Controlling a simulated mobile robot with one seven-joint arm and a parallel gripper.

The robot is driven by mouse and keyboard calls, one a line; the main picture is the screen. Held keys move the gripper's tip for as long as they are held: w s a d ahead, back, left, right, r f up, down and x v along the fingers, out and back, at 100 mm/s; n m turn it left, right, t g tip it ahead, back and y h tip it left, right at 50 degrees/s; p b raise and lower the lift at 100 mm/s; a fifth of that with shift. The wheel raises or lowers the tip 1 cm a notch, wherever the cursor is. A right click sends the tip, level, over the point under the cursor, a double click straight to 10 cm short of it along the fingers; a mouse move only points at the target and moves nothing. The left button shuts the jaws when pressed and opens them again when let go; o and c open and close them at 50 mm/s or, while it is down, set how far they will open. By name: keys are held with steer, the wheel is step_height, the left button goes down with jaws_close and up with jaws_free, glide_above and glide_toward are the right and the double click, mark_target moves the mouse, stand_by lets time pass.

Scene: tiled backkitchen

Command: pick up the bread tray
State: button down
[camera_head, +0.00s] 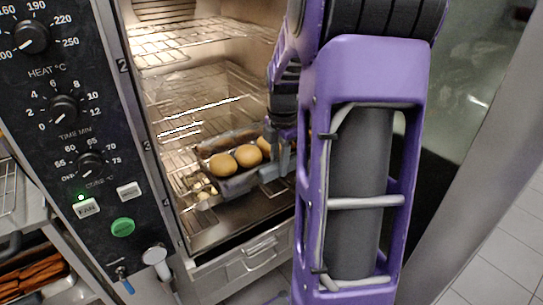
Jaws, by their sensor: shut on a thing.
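The bread tray (236,188) is a grey tray inside the open oven, low in the chamber. It bears several round golden buns (247,155) and a longer dark loaf (226,139) behind them. My gripper (279,165) is at the tray's right front edge and is shut on it. The purple arm hides the right part of the tray and part of the gripper. I cannot tell whether the tray rests on the rack or is lifted off it.
Wire racks (195,112) run across the oven at several heights. The control panel (62,105) with knobs stands to the left. The oven door (475,100) is open at the right. A drawer front (245,262) is below. Tiled floor (500,255) shows at lower right.

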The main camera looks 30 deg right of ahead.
steer(key=s, duration=0.9)
steer(key=shift+s+d, duration=0.2)
steer(key=shift+s, duration=0.15)
